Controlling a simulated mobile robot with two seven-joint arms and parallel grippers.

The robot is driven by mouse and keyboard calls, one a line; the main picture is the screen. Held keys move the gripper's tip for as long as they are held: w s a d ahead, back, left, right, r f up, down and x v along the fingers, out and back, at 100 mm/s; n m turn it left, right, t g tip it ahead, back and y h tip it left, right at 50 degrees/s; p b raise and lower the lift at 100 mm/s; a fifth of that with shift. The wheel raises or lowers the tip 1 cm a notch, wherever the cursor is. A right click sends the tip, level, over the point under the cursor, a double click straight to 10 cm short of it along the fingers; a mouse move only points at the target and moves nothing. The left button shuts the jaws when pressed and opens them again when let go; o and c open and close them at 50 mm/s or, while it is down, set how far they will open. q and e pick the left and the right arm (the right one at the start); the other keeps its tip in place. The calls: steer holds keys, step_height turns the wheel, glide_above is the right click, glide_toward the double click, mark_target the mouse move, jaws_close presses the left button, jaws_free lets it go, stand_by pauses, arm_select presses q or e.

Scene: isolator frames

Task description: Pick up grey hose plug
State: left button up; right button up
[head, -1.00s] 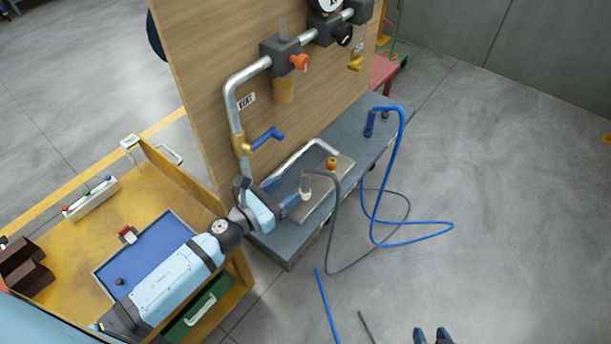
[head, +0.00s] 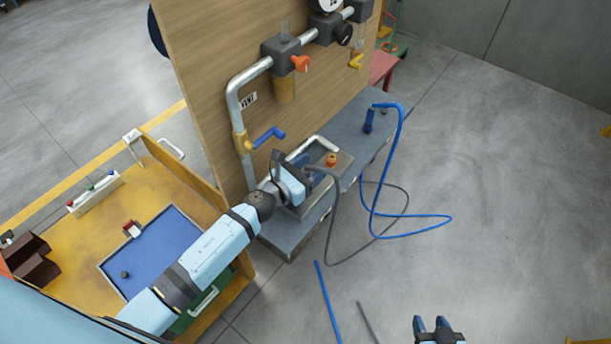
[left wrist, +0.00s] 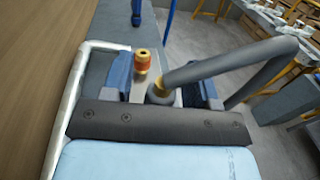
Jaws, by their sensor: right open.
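The grey hose plug (left wrist: 161,92) stands on the metal plate in the left wrist view, a grey body with a brass collar where the thick grey hose bends away to the right. My left gripper (left wrist: 166,92) has its blue fingers apart on either side of the plug, with gaps showing. In the head view my left gripper (head: 312,171) is over the plate at the bench's near end, mostly hiding the plug; the grey hose (head: 334,205) comes out beside it. My right gripper (head: 432,324) is open and empty at the bottom edge, over the floor.
A brass fitting with an orange ring (left wrist: 142,62) stands close beside the plug. A bent metal pipe (head: 243,130) with a blue-handled valve (head: 268,137) runs up the wooden board (head: 205,65). A blue hose (head: 377,190) loops from the bench to the floor.

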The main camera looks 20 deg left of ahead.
arm_select(q)
steer(key=c, duration=0.9)
steer(key=shift+o, duration=0.2)
steer(key=shift+r, duration=0.45)
steer(key=r+b+v, duration=0.2)
steer(key=b+v, duration=0.2)
steer(key=v, duration=1.4)
steer(key=shift+r, duration=0.4)
